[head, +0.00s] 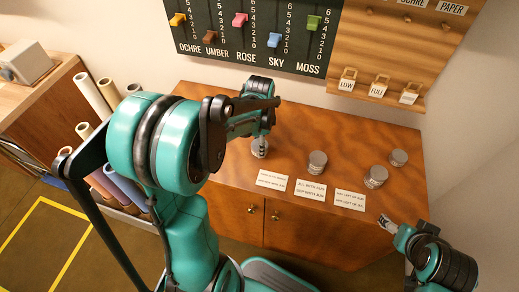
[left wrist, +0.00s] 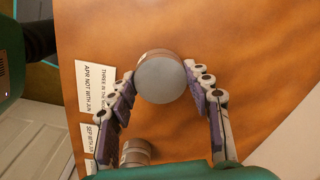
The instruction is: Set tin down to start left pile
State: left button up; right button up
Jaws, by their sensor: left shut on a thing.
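My left gripper (head: 262,137) is over the left part of the wooden cabinet top. It is shut on a grey round-lidded tin (head: 259,149), which is behind the left card. In the left wrist view the tin (left wrist: 160,80) sits between the two fingers (left wrist: 158,85). I cannot tell whether its base touches the wood. Other tins stand to the right: one group (head: 317,162) at the middle, one (head: 376,176) further right, and a single tin (head: 398,157) behind that. My right gripper (head: 388,222) is near the cabinet's right front edge, apart from the tins; its opening is unclear.
Three white cards lie along the front edge: left (head: 272,180), middle (head: 311,190), right (head: 349,200). A slider board (head: 255,35) and a wooden rack with hanging tags (head: 380,88) are on the wall behind. The cabinet top (head: 215,160) is clear around the held tin.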

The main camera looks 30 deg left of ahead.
pick_arm(q)
notch_tip(320, 180, down, 3)
jog(key=shift+r+b, duration=0.2)
jog(key=shift+b, duration=0.2)
jog(key=shift+r, duration=0.1)
jog(key=o, duration=1.2)
jog(key=shift+c, duration=0.2)
